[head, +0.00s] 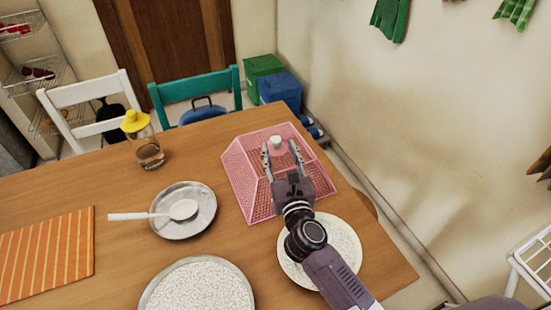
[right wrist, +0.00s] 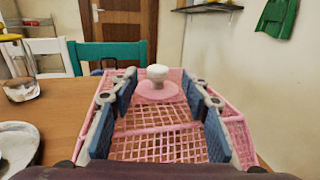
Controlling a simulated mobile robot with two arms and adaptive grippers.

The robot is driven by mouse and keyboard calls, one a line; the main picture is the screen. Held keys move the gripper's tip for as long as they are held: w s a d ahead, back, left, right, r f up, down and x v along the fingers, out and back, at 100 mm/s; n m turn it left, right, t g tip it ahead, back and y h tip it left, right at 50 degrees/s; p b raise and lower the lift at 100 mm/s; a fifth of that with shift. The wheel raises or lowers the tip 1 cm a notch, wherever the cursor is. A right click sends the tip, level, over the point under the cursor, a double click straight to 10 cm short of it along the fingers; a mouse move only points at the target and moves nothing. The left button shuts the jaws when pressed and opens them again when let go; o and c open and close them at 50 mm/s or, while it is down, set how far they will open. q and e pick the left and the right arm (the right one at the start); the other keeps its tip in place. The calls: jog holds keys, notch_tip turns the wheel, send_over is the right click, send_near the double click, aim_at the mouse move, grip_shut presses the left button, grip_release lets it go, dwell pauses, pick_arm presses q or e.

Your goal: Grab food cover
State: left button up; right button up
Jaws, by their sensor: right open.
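The food cover (head: 238,168) is a pink mesh dome with sloping sides and a white knob on top (head: 275,141). It stands on the wooden table near the far right edge. My right gripper (head: 281,152) is open above the cover, its fingers pointing toward the knob. In the right wrist view the cover (right wrist: 160,146) fills the middle, and its knob (right wrist: 158,74) shows between and beyond the open fingertips. I cannot tell whether the fingers touch the cover. My left gripper is not in view.
A white plate (head: 350,245) lies under my right arm. A metal plate with a ladle (head: 180,225), a larger tray of white grains (head: 200,290), a yellow-topped jar (head: 148,150) and an orange striped mat (head: 48,258) are to the left. Chairs line the far edge; a wall is right.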

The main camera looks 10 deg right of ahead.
aim_at(277, 145)
jog(key=w, duration=0.4)
jog(key=shift+a+f, duration=0.1)
jog(key=shift+c, duration=0.7)
grip_shut()
